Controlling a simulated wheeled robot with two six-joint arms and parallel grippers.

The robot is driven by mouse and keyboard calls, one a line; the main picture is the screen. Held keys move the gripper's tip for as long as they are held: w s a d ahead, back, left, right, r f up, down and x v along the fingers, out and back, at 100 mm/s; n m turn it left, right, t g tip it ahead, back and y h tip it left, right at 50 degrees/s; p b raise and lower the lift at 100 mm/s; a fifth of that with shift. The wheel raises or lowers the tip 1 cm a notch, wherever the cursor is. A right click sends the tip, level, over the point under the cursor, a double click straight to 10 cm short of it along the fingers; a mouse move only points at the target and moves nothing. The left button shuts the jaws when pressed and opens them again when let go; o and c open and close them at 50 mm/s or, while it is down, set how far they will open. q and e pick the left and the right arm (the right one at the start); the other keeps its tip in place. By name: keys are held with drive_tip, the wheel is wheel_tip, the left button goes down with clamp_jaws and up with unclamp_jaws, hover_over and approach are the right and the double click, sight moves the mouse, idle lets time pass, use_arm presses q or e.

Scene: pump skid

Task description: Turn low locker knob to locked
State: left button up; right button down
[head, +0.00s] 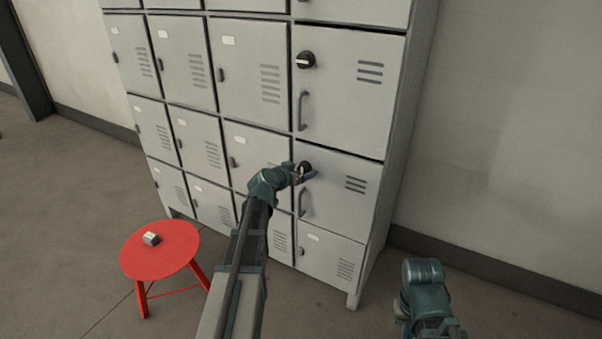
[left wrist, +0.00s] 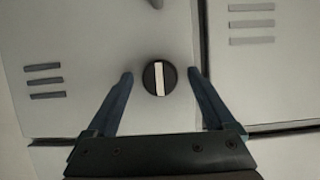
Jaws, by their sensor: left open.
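The low locker knob (head: 304,168) is a round black knob on the lower right locker door (head: 345,200), above that door's handle (head: 303,203). In the left wrist view the knob (left wrist: 159,78) has a white bar that runs nearly up and down the picture. My left gripper (head: 303,173) is open at the knob, with one finger on each side of it and a gap on both sides in the left wrist view (left wrist: 160,82). In the head view the gripper partly covers the knob. My right arm shows at the lower right, but its fingertips cannot be made out.
A similar black knob (head: 306,60) with a white bar sits on the door above, over a handle (head: 302,110). A red stool (head: 160,262) with a small grey block (head: 151,239) on it stands left of my left arm. The floor to the right is clear.

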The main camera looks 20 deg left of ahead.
use_arm(q)
drive_tip(key=shift+c, duration=0.3)
drive_tip(key=c, duration=1.3)
